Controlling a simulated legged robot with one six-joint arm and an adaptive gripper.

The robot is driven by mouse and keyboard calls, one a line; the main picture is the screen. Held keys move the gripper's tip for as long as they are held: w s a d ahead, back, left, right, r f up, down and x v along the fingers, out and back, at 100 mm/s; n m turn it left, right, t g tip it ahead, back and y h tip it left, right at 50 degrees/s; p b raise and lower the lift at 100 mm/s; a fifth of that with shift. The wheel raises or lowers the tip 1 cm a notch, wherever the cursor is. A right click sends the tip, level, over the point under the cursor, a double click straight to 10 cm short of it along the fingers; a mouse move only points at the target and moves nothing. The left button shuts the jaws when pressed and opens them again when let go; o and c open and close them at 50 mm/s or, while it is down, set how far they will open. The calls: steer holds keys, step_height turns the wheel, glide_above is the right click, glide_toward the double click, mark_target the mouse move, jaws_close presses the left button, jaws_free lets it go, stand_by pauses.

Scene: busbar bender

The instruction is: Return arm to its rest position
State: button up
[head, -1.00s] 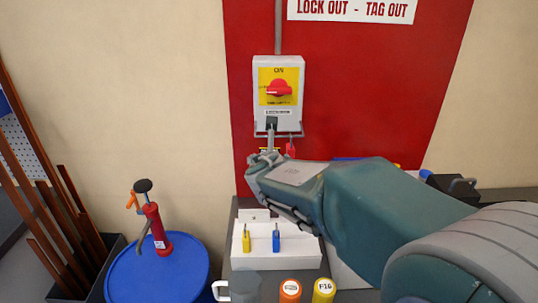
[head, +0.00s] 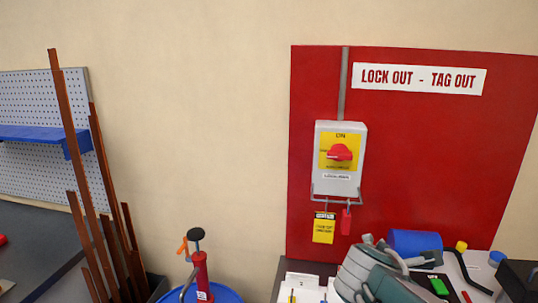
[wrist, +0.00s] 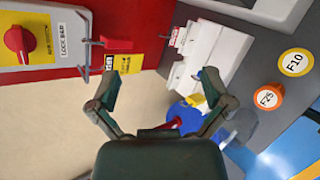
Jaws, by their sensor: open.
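My gripper (head: 385,252) is low in the head view, right of centre, in front of the bench and below the switch box. In the wrist view my gripper (wrist: 158,80) has its two fingers spread wide with nothing between them. The grey switch box (head: 340,180) with its red knob (head: 340,152) is on the red board; the wrist view also shows the switch box (wrist: 62,35). A yellow tag (head: 323,228) and a red padlock (head: 346,222) hang below the box, apart from my gripper. My forearm runs out of the head view at the bottom.
A blue cylinder (head: 415,240) and small items lie on the bench behind my gripper. A white holder (head: 298,280) is at its left. A red pump (head: 200,275) stands on a blue drum (head: 225,294). Brown bars (head: 75,170) lean at the left. The wall between is bare.

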steer(key=s+a+f+m+g+y, duration=0.2)
steer(key=s+m, duration=0.6)
steer(key=m, duration=0.1)
steer(key=s+a+f+m+g+y, duration=0.2)
steer(key=s+a+f+m+y, duration=0.1)
steer(key=s+m, duration=0.5)
steer(key=shift+s+f+m+y, duration=0.15)
steer(key=shift+f+m+y, duration=0.15)
steer(key=shift+m, duration=0.1)
